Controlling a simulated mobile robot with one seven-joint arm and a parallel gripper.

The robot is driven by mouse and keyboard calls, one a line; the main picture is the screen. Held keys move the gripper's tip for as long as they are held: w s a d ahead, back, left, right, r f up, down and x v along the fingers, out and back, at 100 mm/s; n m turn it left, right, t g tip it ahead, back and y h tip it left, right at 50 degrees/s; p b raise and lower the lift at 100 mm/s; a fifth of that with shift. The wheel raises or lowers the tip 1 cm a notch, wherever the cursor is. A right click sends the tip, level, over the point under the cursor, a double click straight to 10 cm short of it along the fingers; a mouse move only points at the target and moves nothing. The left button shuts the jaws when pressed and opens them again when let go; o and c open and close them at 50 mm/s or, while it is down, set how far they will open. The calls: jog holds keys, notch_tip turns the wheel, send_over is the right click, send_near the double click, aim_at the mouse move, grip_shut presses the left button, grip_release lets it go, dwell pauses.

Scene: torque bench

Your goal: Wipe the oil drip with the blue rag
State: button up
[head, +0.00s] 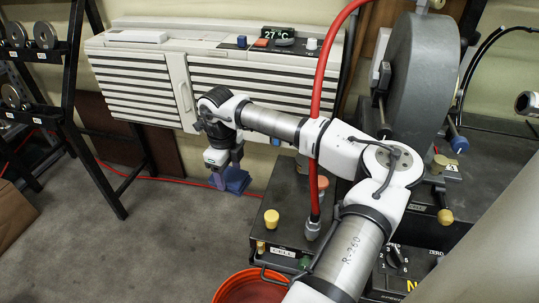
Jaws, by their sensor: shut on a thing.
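My gripper (217,180) points down at the end of my arm, left of the dark bench and in front of the white louvred unit. It is shut on the blue rag (236,180), which hangs below and to the right of the fingers. The rag appears to be above the grey floor, but its exact height is hard to tell. I cannot make out an oil drip in this view; my arm covers part of the bench.
A red hose (324,90) hangs down in front of my arm to the bench. An orange bucket (225,292) stands at the bottom. A black rack (75,130) with metal discs is at left. The grey floor (120,250) between is open. A large grey wheel (415,80) stands at right.

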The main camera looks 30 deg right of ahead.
aim_at(318, 195)
jog(key=s+d+r+m+b, duration=0.1)
jog(key=s+d+r+m, duration=0.3)
jog(key=m, duration=0.3)
jog(key=s+d+r+m, duration=0.2)
jog(key=d+r+m, duration=0.1)
jog(key=r+m, duration=0.25)
jog(key=shift+s+d+f+m+b, duration=0.2)
jog(key=shift+f+m+b, duration=0.45)
jog(key=shift+f, duration=0.7)
jog(key=shift+s+d+f+m+b, duration=0.2)
jog(key=shift+f+m+b, duration=0.45)
jog(key=shift+f, duration=0.7)
jog(key=shift+s+d+f+m+b, duration=0.1)
jog(key=shift+s+f+m+b, duration=0.35)
jog(key=shift+f, duration=0.9)
jog(key=shift+w+f+b, duration=0.15)
jog(key=shift+f+b, duration=0.85)
jog(key=shift+b, duration=0.15)
jog(key=shift+s+d+b, duration=0.5)
jog(key=shift+s+d, duration=0.75)
jog(key=shift+s, duration=0.1)
jog(key=shift+s+d+f+b, duration=0.15)
jog(key=shift+s+d+b, duration=0.65)
jog(key=shift+s+d, duration=0.35)
jog(key=shift+c, duration=0.2)
jog(key=shift+a, duration=0.15)
